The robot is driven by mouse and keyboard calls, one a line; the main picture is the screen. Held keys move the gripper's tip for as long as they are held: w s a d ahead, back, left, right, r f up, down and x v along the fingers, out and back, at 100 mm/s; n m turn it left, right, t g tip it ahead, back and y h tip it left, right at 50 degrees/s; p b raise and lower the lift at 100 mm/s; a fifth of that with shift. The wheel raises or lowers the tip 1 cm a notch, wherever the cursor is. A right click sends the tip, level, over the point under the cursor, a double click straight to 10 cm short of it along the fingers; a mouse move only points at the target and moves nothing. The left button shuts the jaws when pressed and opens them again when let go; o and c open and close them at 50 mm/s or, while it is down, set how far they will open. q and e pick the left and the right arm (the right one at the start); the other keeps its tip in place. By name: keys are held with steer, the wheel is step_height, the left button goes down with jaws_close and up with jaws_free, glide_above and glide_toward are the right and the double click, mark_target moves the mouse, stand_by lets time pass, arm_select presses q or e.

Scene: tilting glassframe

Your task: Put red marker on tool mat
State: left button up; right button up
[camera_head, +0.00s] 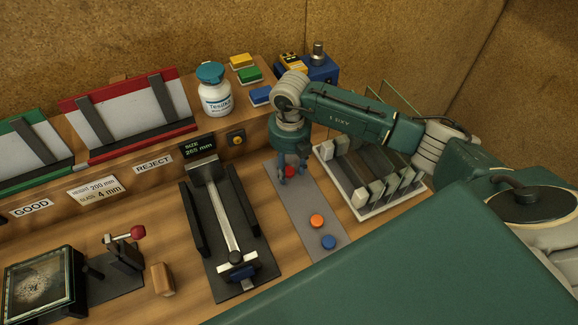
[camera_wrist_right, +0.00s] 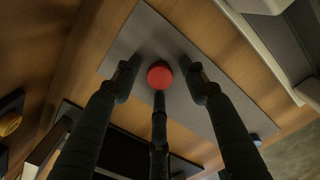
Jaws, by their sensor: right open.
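The red marker (camera_head: 290,171) is a small round disc at the far end of the grey tool mat (camera_head: 312,240). My right gripper (camera_head: 293,165) points down over that end of the mat. Its dark fingers (camera_wrist_right: 160,82) are spread around the red marker, with visible gaps at the sides, and partly hide it in the head view. An orange marker (camera_head: 317,221) and a blue marker (camera_head: 328,242) lie nearer on the same mat. My left gripper is not in view.
A white rack with upright glass pieces (camera_head: 350,205) stands close to the right of the mat. A black measuring fixture (camera_head: 262,272) is to its left. A white bottle (camera_head: 215,97) and several coloured blocks (camera_head: 250,74) stand on the shelf behind.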

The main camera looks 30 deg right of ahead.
mark_target(289, 171)
steer(key=shift+r, duration=0.3)
step_height(289, 171, up, 12)
steer(key=b, duration=0.2)
steer(key=shift+f+b, duration=0.15)
steer(key=shift+b, duration=0.2)
